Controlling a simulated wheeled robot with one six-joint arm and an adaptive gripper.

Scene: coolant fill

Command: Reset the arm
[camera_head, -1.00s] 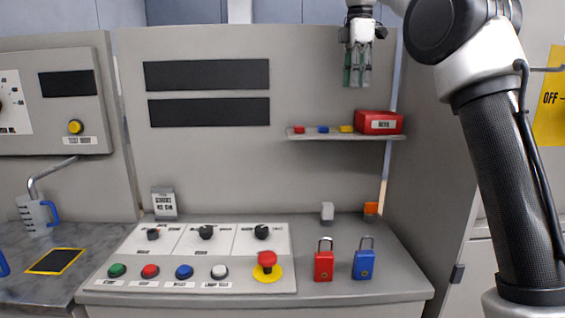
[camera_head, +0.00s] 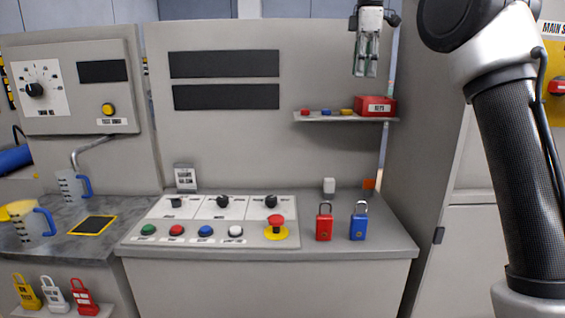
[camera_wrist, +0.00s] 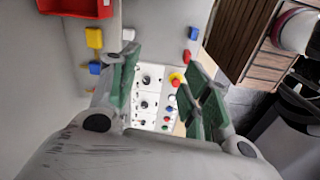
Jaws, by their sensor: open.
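My gripper (camera_head: 367,68) hangs at the top of the head view, pointing down, above the small shelf and in front of the grey cabinet. Its fingers are apart with nothing between them. In the wrist view, the green-padded fingers of my gripper (camera_wrist: 160,100) stand apart, and the control panel (camera_wrist: 146,104) shows between them, farther off. My arm rises at the right side of the head view.
A shelf (camera_head: 340,118) below my gripper holds coloured tags and a red box (camera_head: 376,106). A red padlock (camera_head: 324,225) and a blue padlock (camera_head: 358,225) stand on the console. Jugs (camera_head: 70,186) are on the left bench. The console (camera_head: 262,222) has knobs and buttons.

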